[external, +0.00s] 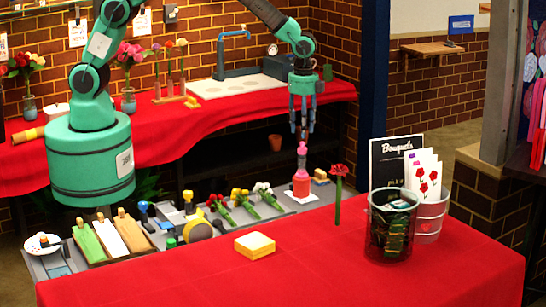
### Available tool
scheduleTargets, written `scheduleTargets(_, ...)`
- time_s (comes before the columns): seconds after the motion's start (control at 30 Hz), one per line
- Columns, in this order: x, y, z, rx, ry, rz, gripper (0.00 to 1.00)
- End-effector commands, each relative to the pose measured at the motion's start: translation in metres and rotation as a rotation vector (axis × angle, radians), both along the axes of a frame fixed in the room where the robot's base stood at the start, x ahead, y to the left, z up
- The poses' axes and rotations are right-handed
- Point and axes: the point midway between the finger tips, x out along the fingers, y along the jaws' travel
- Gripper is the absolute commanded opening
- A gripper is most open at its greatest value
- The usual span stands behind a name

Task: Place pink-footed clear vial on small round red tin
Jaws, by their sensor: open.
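My gripper (303,130) points straight down above the grey shelf behind the front table. It is open. Directly below its fingertips is a slim upright piece with a pink part (302,149), which looks like the pink-footed clear vial. Its clear part is hard to make out. The small round red tin (301,187) is under it, in line with the gripper, on a white patch. The vial looks upright and appears to meet the tin's top. At this size I cannot tell whether the fingers still touch it.
A red rose (338,180) stands upright just right of the tin. A dark glass container (391,225) and a white bucket (430,218) stand further right. Flowers (243,200) and tools lie left on the shelf.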

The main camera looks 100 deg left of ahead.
Motion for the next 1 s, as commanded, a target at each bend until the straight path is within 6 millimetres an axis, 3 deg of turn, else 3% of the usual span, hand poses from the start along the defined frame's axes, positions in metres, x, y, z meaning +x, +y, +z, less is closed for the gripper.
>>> scheduleTargets(0.23,-0.002,-0.002,0.008,0.001,-0.006,0.008,0.42)
scheduleTargets(0.37,-0.008,-0.006,0.028,0.003,-0.021,0.026,0.42)
scheduleTargets(0.67,-0.047,-0.025,0.109,0.006,-0.083,0.123,0.42)
scheduleTargets(1.0,-0.116,-0.051,0.201,-0.003,-0.167,0.257,0.42)
